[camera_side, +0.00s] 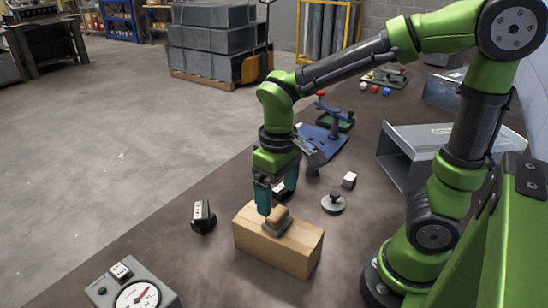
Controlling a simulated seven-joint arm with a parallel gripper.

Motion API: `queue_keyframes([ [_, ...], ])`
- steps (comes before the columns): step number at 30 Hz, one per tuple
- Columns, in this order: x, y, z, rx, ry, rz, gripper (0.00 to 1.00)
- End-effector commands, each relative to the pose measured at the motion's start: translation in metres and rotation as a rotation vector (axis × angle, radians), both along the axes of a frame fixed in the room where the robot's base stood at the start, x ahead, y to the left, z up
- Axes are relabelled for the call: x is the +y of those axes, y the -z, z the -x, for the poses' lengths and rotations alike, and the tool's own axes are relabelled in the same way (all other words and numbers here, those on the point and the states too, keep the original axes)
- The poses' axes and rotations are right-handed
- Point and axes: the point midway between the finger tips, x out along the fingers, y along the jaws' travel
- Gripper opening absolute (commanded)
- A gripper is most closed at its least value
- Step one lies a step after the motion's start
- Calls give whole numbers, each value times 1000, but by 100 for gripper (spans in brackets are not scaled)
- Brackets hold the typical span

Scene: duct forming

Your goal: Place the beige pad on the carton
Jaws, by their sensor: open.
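The brown carton (262,252) lies on the dark table in front of my arm. The beige pad (278,217), a rounded tan piece with a grey base, rests on the carton's top face, a little towards the middle. My gripper (277,201) points down above the pad with its teal fingers apart. The left finger reaches down close to the pad's upper left side; the right finger's tip shows higher and behind. Nothing is seen held between the fingers, and I cannot tell whether either finger touches the pad.
A black and white block (203,217) stands left of the carton. A grey round knob-like piece (333,203) and a small white block (349,180) lie right. A gauge box (135,294) is at front left. Blue tooling (328,142) and a metal duct (405,158) stand behind.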

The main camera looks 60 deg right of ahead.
Motion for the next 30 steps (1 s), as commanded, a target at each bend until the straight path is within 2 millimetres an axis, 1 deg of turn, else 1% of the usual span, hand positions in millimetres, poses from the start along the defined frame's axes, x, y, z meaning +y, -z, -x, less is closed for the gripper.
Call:
queue_keyframes([
  [1,0,-12,-1,-6,0,0,89],
  [3,0,-25,-1,-5,1,-1,89],
  [6,0,-40,-1,-4,0,0,89],
  [9,0,-50,0,-1,0,1,89],
  [14,-4,-60,6,-61,33,-36,89],
  [18,-13,-70,20,-233,127,-127,89],
  [24,-23,-79,35,-484,276,-241,89],
  [27,-26,-81,38,-559,321,-271,89],
  [30,-27,-81,39,-589,341,-284,89],
])
